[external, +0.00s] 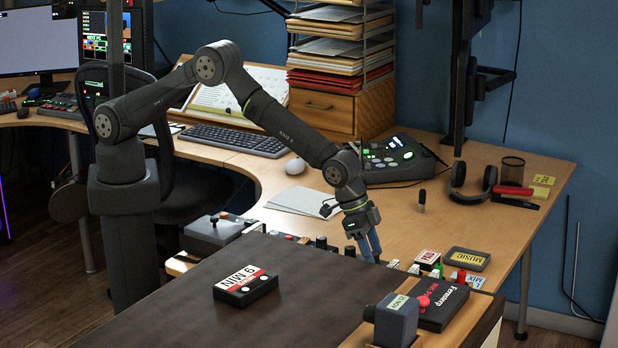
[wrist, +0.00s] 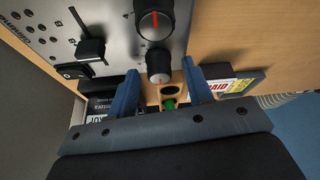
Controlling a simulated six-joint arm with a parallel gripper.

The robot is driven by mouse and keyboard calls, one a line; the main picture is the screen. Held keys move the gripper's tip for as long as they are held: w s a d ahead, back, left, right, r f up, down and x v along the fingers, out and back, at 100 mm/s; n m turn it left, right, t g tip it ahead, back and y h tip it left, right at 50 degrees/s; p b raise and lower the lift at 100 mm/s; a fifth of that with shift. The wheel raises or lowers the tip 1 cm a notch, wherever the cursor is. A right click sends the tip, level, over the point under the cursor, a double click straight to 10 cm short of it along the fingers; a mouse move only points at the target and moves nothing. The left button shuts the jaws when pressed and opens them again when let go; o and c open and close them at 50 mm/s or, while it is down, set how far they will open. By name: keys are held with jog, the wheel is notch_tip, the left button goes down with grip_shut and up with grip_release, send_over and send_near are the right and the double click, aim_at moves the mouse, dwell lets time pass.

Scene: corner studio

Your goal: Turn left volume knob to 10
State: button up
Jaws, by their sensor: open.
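My gripper (external: 368,246) points down at the far edge of the dark desk surface, beside a row of small devices. In the wrist view, my gripper (wrist: 162,72) has its two blue fingers apart. A small black knob (wrist: 159,66) with a pale top mark lies between or just beyond the fingertips; contact is not clear. A larger black knob (wrist: 155,20) with a red line pointing up the picture sits farther out on the silver panel (wrist: 110,20). I cannot tell which knob is the left volume knob, and no number scale is readable. The arm hides this spot in the external view.
A black switch (wrist: 72,71) and a slider (wrist: 90,48) share the panel. A green button (wrist: 169,104) and a labelled box (wrist: 235,84) lie close to the fingers. The "9 MIN" box (external: 246,288) and a grey box (external: 397,320) stand on the near side.

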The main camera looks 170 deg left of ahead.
jog(key=shift+a+f, duration=0.1)
jog(key=shift+f, duration=0.05)
jog(key=c, duration=1)
